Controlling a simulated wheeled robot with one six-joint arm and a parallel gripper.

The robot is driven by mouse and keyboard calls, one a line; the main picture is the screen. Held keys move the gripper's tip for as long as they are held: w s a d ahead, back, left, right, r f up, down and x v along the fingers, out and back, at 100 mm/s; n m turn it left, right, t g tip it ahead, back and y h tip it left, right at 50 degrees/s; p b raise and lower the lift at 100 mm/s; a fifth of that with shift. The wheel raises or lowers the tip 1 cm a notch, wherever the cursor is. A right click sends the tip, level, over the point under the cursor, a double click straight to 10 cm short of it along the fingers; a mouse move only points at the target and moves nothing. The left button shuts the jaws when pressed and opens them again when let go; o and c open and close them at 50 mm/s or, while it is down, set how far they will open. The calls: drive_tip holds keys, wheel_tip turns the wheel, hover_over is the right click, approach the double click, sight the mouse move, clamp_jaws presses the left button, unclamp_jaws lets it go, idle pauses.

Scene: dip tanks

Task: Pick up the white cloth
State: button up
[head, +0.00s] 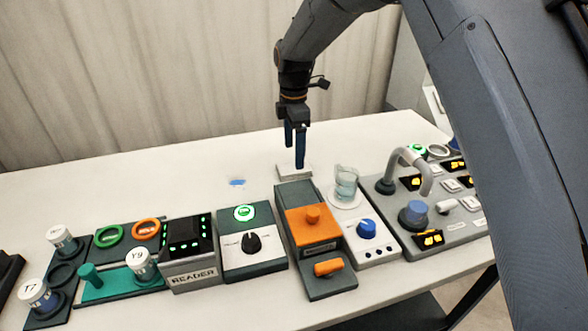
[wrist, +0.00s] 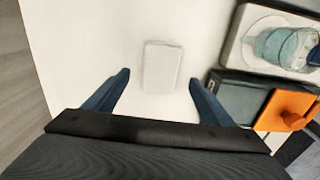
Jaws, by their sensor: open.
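The white cloth (wrist: 162,67) lies flat on the white table as a small folded rectangle. In the head view it shows as a pale, low block (head: 294,171) behind the orange-and-grey device, partly hidden by my fingers. My gripper (head: 295,155) hangs down just above the cloth. In the wrist view my gripper (wrist: 157,80) has its two blue fingers spread wide, one to each side of the cloth's near end. Nothing is between the fingers, and they look apart from the cloth.
The grey device with an orange block (head: 307,225) stands close in front of the cloth. A glass beaker (head: 346,182) of bluish liquid stands to the right. A blue patch (head: 237,182) lies to the left. The table (head: 190,165) behind is mostly clear.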

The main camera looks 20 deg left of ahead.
sight(294, 169)
drive_tip(key=shift+f+p, duration=1)
drive_tip(key=shift+f, duration=1.55)
drive_tip(key=shift+c, duration=0.3)
drive_tip(key=c, duration=1.1)
